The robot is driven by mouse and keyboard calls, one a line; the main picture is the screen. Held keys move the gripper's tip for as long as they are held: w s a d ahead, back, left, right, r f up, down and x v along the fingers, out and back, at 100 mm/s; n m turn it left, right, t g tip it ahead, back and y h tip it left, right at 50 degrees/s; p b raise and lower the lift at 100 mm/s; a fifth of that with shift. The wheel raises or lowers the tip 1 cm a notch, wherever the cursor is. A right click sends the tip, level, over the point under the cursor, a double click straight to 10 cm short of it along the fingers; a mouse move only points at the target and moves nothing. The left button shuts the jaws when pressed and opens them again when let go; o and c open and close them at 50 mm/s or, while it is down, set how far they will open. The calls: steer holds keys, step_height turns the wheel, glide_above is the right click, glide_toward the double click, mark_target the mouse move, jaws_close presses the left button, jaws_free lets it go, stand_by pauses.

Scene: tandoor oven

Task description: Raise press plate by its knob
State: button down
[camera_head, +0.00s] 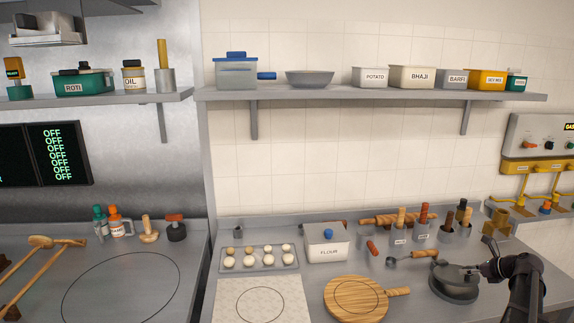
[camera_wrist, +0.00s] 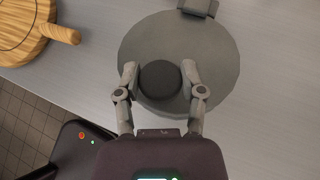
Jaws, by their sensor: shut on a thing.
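The press plate (camera_wrist: 180,35) is a grey round disc in the wrist view, with a dark round knob (camera_wrist: 160,80) near its lower edge. My gripper (camera_wrist: 160,76) has one finger on each side of the knob and is shut on it. In the head view the press plate (camera_head: 455,274) sits at the right of the counter, over a dark round base (camera_head: 453,291). My gripper (camera_head: 486,268) reaches its right edge there and hides the knob. A hinge block (camera_wrist: 198,7) shows at the plate's far edge in the wrist view. I cannot tell how far the plate is tilted.
A round wooden board with a handle (camera_head: 355,299) lies left of the press. A ladle (camera_head: 412,257) and holders with wooden-handled tools (camera_head: 400,236) stand close behind it. A white flour box (camera_head: 326,243) and a tray of dough balls (camera_head: 259,259) are farther left.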

steer(key=shift+w+r+g+p, duration=0.4)
steer(key=shift+r+p, duration=0.15)
steer(key=shift+p, duration=0.4)
steer(key=shift+w+r+g+p, duration=0.4)
steer(key=shift+r+p, duration=0.15)
steer(key=shift+p, duration=0.4)
steer(key=shift+r, duration=0.15)
steer(key=shift+w+r+p, duration=0.1)
steer(key=shift+r+p, duration=0.05)
steer(key=shift+p, duration=0.3)
steer(key=shift+w+a+r+m+g+h+p, duration=0.15)
steer(key=shift+w+r+m+g+h+p, duration=0.15)
steer(key=shift+w+r+g+p, duration=0.85)
steer(key=shift+s+f+p, duration=0.1)
steer(key=shift+f+p, duration=0.15)
steer(key=shift+p, duration=0.4)
steer(key=shift+r, duration=0.1)
steer(key=w+p, duration=0.1)
steer(key=w+r+g+p, duration=0.1)
steer(key=w+g+p, duration=0.1)
steer(key=shift+a+r+m+g, duration=0.15)
steer(key=shift+r+m+g, duration=0.1)
steer(key=shift+m, duration=0.05)
